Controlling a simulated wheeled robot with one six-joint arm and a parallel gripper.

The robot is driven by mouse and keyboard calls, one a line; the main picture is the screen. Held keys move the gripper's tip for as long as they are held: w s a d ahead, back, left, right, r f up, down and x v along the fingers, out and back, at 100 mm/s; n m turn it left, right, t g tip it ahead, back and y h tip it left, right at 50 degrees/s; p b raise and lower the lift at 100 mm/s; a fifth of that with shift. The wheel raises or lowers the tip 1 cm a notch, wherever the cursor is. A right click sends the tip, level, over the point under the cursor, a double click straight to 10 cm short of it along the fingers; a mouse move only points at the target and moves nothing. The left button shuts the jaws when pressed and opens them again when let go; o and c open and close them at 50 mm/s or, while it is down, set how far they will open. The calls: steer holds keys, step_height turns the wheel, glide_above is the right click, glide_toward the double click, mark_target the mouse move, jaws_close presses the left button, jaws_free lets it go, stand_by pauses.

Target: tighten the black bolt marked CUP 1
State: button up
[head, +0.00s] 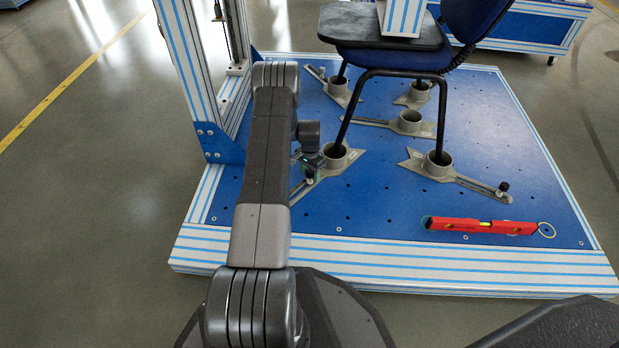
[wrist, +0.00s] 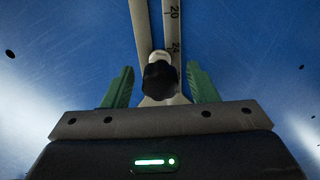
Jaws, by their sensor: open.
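A black bolt knob (wrist: 160,80) with a pale end piece shows in the wrist view, on a grey slotted arm with scale marks 20 and 24. My gripper (wrist: 160,86) is open, with one green finger on each side of the knob and a gap to both. In the head view my gripper (head: 308,172) is low over the outer end of the grey foot of the near left cup (head: 337,158). The bolt there (head: 310,181) is partly hidden by my gripper. I cannot read a CUP 1 mark in either view.
A blue chair (head: 400,58) stands with its legs in grey cups on the blue platform (head: 385,222). Another black bolt (head: 503,187) is on the near right cup's foot. A red level (head: 480,226) lies at the front right. A striped post (head: 196,70) rises at the left.

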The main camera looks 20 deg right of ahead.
steer(key=shift+n, duration=0.7)
steer(key=n, duration=0.3)
steer(key=shift+n, duration=0.3)
steer(key=shift+n, duration=0.4)
steer(key=n, duration=0.3)
steer(key=shift+n, duration=0.3)
steer(key=c, duration=1)
steer(key=shift+m, duration=2)
